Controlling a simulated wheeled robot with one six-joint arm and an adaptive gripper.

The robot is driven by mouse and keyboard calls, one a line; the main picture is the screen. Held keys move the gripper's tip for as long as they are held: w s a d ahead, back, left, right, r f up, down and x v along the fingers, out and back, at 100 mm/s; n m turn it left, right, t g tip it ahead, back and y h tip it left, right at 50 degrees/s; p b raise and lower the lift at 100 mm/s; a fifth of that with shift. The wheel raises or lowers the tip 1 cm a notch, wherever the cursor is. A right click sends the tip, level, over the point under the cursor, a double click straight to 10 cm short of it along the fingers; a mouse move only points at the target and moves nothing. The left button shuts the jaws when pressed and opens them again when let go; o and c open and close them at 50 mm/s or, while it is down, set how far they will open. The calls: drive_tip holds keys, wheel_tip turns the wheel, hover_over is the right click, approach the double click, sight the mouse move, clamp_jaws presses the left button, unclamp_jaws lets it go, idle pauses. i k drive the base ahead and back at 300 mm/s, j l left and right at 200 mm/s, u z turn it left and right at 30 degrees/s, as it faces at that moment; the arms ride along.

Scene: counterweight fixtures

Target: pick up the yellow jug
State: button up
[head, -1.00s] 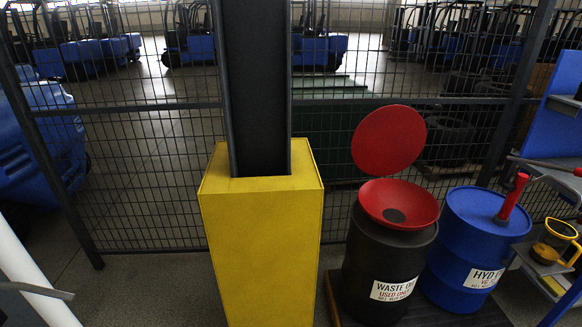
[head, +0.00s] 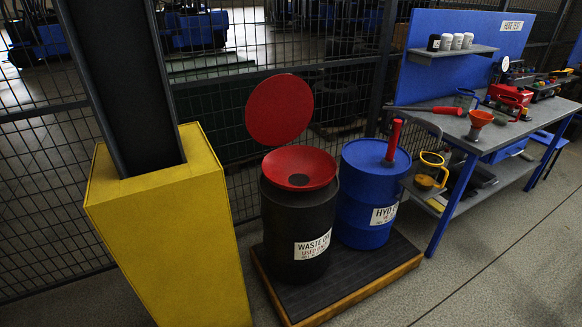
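The yellow jug (head: 434,160) is in the right half of the head view, beside the blue drum. It has a yellow rim and handle and a see-through body. My gripper is not in view.
A black waste-oil drum (head: 290,215) with a red funnel and a blue drum (head: 360,210) stand on a low pallet (head: 400,262). A blue-legged workbench (head: 450,205) holds tools and containers. A yellow post guard (head: 165,235) stands left. The floor at lower right is clear.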

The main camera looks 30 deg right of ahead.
sight(429, 166)
drive_tip(key=z, duration=1.3)
